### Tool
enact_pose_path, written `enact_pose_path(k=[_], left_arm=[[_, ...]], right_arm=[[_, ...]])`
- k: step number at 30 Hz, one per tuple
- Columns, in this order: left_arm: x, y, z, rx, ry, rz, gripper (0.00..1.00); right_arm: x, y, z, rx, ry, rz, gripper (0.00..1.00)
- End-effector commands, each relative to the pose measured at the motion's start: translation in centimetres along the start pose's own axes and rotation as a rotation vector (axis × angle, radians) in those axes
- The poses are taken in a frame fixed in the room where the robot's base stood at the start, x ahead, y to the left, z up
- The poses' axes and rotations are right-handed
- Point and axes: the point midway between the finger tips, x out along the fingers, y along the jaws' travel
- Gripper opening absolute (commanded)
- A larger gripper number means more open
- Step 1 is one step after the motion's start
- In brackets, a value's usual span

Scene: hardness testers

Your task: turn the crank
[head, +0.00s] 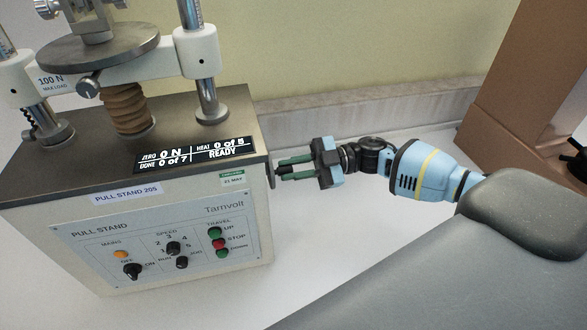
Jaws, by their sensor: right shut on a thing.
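The pull stand (150,215) is a grey bench machine with a dark top, on the left of the head view. The crank (272,181) is a small dark part at its right side wall, mostly hidden by my fingers and the housing edge. My right gripper (283,168) reaches in from the right, with green fingers pointing left. It is shut on the crank, close beside the wall. How far the crank is turned cannot be told. My left gripper is not in view.
The front panel has knobs and travel buttons (217,242). A display (196,155) reads 0 N and READY. A round plate (98,45) stands above bellows. A brown block (525,90) is at the right.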

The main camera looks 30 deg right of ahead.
Motion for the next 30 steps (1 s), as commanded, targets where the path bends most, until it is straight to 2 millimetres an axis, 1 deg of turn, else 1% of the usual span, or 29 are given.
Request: enact_pose_path(k=[9,10,14,15,24,26,30], left_arm=[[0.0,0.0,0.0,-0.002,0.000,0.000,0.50],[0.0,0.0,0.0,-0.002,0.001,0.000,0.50],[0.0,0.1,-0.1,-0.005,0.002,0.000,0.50],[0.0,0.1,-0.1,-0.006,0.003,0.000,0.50],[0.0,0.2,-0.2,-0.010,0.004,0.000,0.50],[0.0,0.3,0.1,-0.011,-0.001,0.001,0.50],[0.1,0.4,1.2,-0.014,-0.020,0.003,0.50]], right_arm=[[0.0,0.1,-0.1,-0.001,0.001,0.003,0.00],[0.0,0.1,-0.1,-0.001,0.001,0.003,0.21],[0.0,0.1,-0.1,-0.001,0.000,0.002,0.38],[0.0,0.1,0.0,-0.001,0.000,0.002,0.41],[-0.3,0.0,0.1,0.000,-0.001,0.001,0.41],[-0.7,-0.1,0.2,0.001,-0.003,0.001,0.41],[-2.7,-0.2,0.4,0.004,-0.005,0.000,0.41]])
